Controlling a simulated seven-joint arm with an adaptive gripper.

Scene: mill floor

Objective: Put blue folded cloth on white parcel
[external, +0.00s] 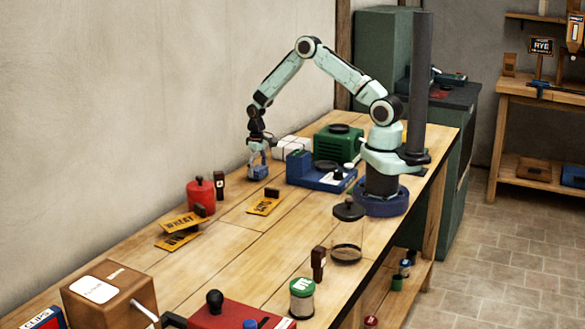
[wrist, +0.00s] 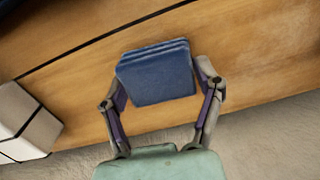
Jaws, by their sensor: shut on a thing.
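The blue folded cloth (wrist: 156,73) sits between the two fingers of my gripper (wrist: 160,88) in the wrist view. My gripper (external: 258,165) is shut on the cloth (external: 258,173), which is at or just above the table; I cannot tell if it touches. The white parcel (external: 292,146), tied with dark string, lies on the table behind and to the right of my gripper in the external view. In the wrist view the parcel (wrist: 22,122) shows at the left edge, apart from the cloth and partly cut off.
A blue scale-like device (external: 318,175) and a green machine (external: 338,146) stand right of the parcel. A red canister (external: 201,195) and a dark-handled stamp (external: 220,184) stand left of my gripper. Yellow cards (external: 264,204) lie in front. The wall runs close behind.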

